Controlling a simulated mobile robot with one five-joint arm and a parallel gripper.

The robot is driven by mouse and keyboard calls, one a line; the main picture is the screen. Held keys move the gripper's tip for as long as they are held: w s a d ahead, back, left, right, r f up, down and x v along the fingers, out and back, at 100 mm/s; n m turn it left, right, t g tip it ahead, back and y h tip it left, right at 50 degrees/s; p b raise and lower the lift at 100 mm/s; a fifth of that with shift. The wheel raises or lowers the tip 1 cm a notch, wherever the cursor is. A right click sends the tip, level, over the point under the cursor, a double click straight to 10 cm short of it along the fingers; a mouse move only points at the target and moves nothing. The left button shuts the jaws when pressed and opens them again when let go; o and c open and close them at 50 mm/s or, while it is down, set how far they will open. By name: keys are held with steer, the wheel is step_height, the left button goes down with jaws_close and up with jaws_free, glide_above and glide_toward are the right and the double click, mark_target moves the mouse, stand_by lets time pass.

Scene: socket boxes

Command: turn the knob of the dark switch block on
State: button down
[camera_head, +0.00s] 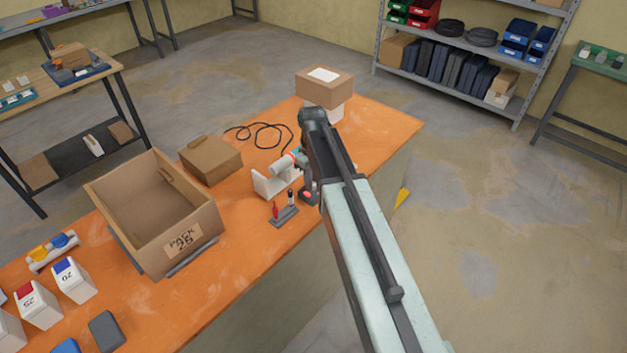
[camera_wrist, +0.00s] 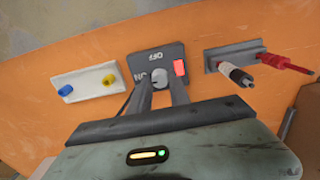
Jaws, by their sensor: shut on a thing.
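The dark switch block (camera_wrist: 151,58) lies on the orange table, with pale lettering at its top and left and a lit-looking red square at its right. Its small grey round knob (camera_wrist: 159,76) sits between the two fingertips of my gripper (camera_wrist: 160,83). My gripper is shut on the knob from the near side. The fingers hide the knob's sides and the block's lower part. In the head view the dark block (camera_head: 309,197) shows only partly, with a red spot, beside my arm; my fingertips are hard to make out there.
A white block (camera_wrist: 86,83) with blue and yellow knobs lies left of the switch block in the wrist view. A grey holder (camera_wrist: 227,52) with red and black-white handled tools stands right. An open carton (camera_head: 150,200), a small box (camera_head: 211,157) and a cable (camera_head: 262,133) are also on the table.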

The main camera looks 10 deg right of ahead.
steer(key=shift+w, duration=0.1)
stand_by(0.3)
steer(key=c, duration=1.2)
jaws_free()
steer(key=shift+r, duration=0.1)
step_height(320, 180, up, 8)
steer(key=p, duration=0.8)
steer(key=shift+f, duration=0.2)
